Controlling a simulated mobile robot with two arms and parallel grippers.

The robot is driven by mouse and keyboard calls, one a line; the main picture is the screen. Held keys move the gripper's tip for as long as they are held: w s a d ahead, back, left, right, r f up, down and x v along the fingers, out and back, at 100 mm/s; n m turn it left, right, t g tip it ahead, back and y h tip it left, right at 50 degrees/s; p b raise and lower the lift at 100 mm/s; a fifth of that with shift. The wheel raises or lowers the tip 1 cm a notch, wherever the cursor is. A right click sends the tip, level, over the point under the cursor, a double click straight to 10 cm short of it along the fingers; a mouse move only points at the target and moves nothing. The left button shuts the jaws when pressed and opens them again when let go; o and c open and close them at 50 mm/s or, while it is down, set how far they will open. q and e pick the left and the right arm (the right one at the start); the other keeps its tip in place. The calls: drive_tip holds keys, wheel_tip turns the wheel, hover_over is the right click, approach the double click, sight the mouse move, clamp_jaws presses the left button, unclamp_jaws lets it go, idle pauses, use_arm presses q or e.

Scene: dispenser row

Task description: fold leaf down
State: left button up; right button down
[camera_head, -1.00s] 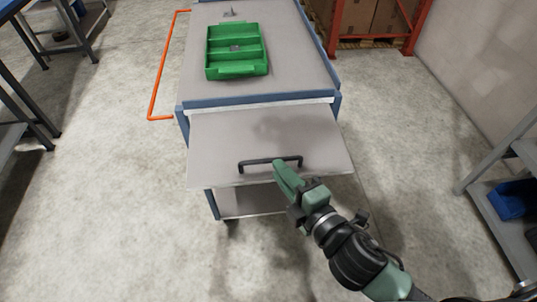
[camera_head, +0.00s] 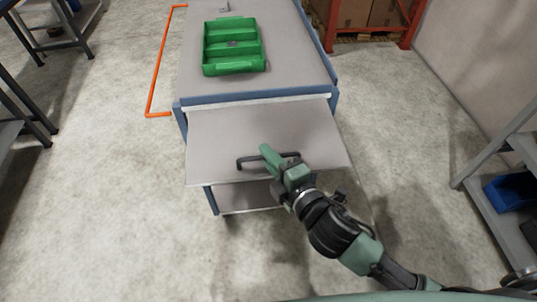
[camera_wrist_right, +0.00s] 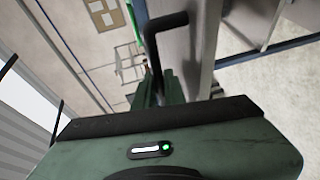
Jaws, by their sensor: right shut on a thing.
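The leaf (camera_head: 225,134) is a grey panel at the near end of the cart, below the blue-edged cart top. It slopes down a little toward me. A black bar handle (camera_head: 245,162) is fixed near its front edge. My right gripper (camera_head: 268,155) is shut on the handle, right of its middle. In the right wrist view the black handle (camera_wrist_right: 164,24) runs down to the green fingers (camera_wrist_right: 158,88), and the finger tips are partly hidden. My left gripper is not in view.
A green divided tray (camera_head: 233,68) lies on the cart top (camera_head: 290,50). An orange rail (camera_head: 156,75) runs along the cart's left side. A shelf with a blue bin (camera_head: 512,192) stands at the right. The floor left of the cart is clear.

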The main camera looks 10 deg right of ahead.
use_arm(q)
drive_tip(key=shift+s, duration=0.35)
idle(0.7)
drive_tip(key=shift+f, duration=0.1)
use_arm(e)
drive_tip(key=shift+f, duration=0.15)
